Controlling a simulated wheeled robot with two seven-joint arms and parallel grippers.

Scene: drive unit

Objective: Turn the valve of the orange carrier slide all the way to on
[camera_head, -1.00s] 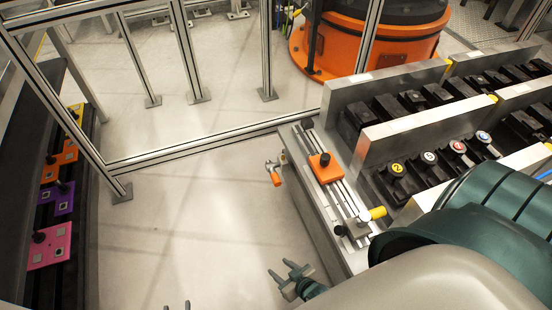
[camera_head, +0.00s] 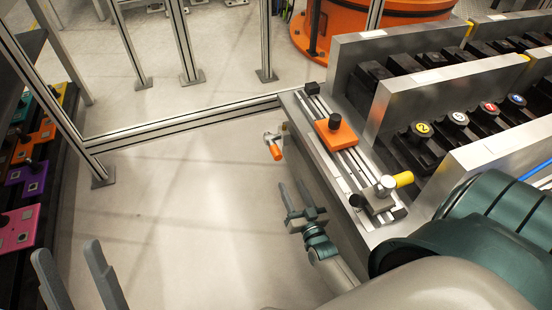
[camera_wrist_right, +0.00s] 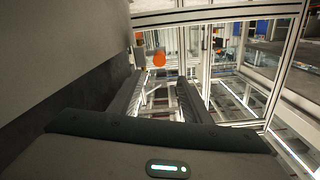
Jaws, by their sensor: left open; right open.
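The orange carrier (camera_head: 336,135) with a black knob sits on a metal slide rail on top of the bench. A valve with an orange handle (camera_head: 276,151) sticks out from the bench's left side, its handle slanting down to the right. My right gripper (camera_head: 293,184) is open and empty, below the orange handle and apart from it. In the right wrist view a round orange end, likely the valve handle (camera_wrist_right: 159,60), shows ahead beyond the open fingers (camera_wrist_right: 158,84). My left gripper (camera_head: 68,248) is open and empty at the lower left.
A yellow-handled valve (camera_head: 392,184) sits at the slide's near end. Metal-walled racks with numbered black blocks (camera_head: 423,129) stand to the right. A frame post (camera_head: 80,125) and a shelf of coloured plates (camera_head: 20,228) are at left. The floor between is clear.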

